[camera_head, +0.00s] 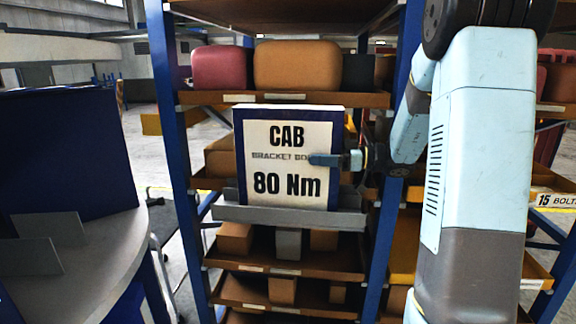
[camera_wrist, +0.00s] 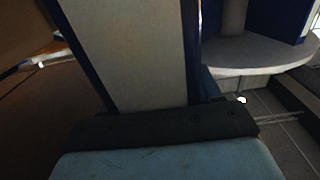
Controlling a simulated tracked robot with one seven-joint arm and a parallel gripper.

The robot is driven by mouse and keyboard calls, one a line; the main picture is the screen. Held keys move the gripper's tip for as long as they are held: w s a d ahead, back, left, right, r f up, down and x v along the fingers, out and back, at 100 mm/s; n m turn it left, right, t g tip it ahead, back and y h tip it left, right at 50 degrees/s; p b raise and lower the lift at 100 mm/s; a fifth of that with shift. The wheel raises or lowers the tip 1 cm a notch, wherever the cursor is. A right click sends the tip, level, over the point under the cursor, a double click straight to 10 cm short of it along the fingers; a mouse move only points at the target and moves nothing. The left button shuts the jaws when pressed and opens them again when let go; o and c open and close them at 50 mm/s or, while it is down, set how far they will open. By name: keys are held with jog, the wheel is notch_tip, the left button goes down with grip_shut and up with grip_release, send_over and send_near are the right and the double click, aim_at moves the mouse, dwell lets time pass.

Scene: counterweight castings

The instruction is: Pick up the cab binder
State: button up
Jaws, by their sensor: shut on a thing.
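The cab binder (camera_head: 288,190) stands upright in front of the shelf rack in the head view, with a white face, a dark blue edge and the words "CAB", "BRACKET BO..." and "80 Nm". My gripper (camera_head: 325,160) reaches it from the right. One finger lies across the front face and hides part of the middle line. The gripper is shut on the binder. In the wrist view the binder (camera_wrist: 140,55) fills the upper middle as a pale panel between dark blue edges, close against the gripper. The far finger is hidden.
A grey ledge (camera_head: 290,217) lies at the binder's bottom edge. The rack holds a red box (camera_head: 219,68), an orange box (camera_head: 297,66) and smaller boxes below. Blue uprights (camera_head: 168,150) flank it. A grey table (camera_head: 110,255) with a dark blue panel (camera_head: 65,150) stands at left.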

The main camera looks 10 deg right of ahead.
grip_shut()
dwell(0.3)
